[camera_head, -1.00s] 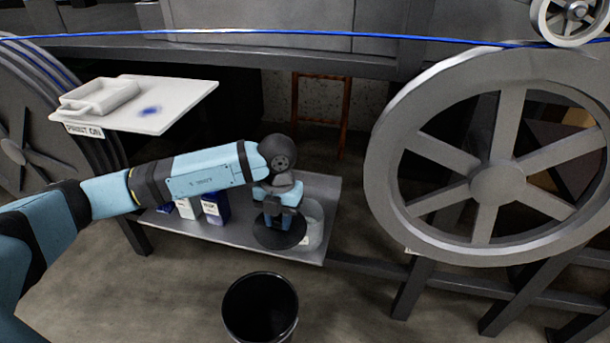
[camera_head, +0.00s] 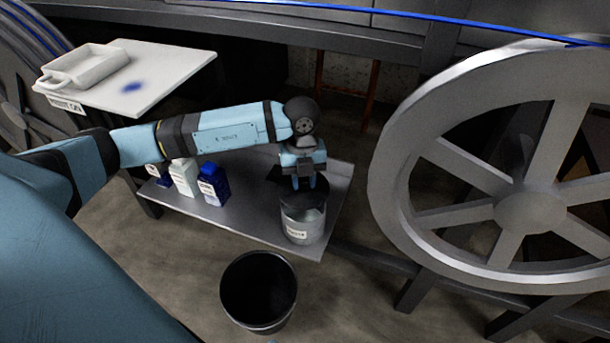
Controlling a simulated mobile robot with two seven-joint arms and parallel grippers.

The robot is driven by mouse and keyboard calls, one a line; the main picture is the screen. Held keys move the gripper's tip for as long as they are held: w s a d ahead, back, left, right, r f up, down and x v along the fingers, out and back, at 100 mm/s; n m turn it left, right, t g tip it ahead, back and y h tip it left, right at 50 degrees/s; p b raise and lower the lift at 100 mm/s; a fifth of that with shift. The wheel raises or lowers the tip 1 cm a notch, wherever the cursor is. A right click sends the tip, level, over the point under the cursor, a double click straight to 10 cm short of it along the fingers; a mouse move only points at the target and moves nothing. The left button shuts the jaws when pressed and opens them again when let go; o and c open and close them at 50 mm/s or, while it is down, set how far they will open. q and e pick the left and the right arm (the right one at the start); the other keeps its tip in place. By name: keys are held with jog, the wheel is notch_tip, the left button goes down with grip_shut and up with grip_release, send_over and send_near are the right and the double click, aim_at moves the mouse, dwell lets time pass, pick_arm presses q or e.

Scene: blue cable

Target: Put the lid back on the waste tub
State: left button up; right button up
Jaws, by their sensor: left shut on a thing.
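The waste tub (camera_head: 298,232) is a grey, partly see-through cylinder with a white label. It stands upright at the right end of the low metal shelf. My left gripper (camera_head: 306,184) is directly above it, pointing down, shut on the dark lid (camera_head: 301,199). The lid is at the tub's mouth; my gripper partly hides it. I cannot tell whether it sits flat on the rim or just above it. My right gripper is not in view.
White and blue containers (camera_head: 185,178) (camera_head: 213,185) stand left on the shelf (camera_head: 245,222). An open black bin (camera_head: 258,290) is on the floor in front. A large spoked wheel (camera_head: 400,190) is at right. A white table (camera_head: 165,75) with a tray (camera_head: 85,68) is upper left.

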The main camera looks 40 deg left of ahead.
pick_arm(q)
notch_tip(320, 180, down, 3)
jog(key=shift+b, duration=1)
jog(key=shift+f+b, duration=0.6)
jog(key=shift+f, duration=0.55)
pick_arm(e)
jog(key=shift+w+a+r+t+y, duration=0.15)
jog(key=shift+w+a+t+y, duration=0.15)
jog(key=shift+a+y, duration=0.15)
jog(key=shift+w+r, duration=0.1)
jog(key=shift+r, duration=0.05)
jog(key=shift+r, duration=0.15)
pick_arm(q)
jog(key=shift+p, duration=0.35)
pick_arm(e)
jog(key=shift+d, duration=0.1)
pick_arm(q)
jog(key=shift+f, duration=0.2)
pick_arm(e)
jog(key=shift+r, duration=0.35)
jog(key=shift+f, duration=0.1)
pick_arm(q)
jog(key=o, duration=1)
